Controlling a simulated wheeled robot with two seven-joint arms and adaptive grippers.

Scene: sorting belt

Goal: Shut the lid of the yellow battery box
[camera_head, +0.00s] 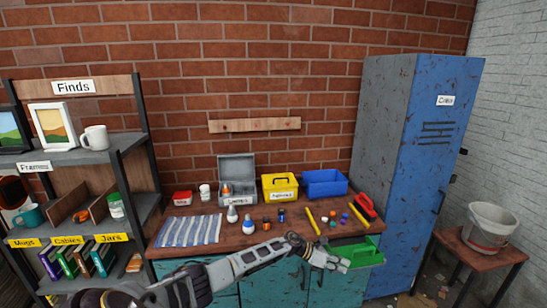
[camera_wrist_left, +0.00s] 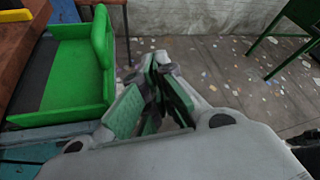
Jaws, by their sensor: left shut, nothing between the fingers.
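The yellow battery box (camera_head: 270,193) stands at the back of the workbench, between a grey box and a blue bin. It has a black handle and a white label. Its lid looks down on the box, but it is too small to tell if it is fully shut. My left gripper (camera_head: 343,263) is at the front right of the bench, well away from the yellow box, beside a green tray (camera_head: 366,250). In the left wrist view its fingers (camera_wrist_left: 160,75) are together and empty, with the green tray (camera_wrist_left: 75,80) to their left. My right gripper is not in view.
The grey box (camera_head: 237,168) has its lid up. The blue bin (camera_head: 326,184) is right of the yellow box. Small bottles, yellow sticks and a red-handled item (camera_head: 366,206) lie on the bench (camera_head: 270,238). A blue locker (camera_head: 425,170) stands right, shelves (camera_head: 70,155) left.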

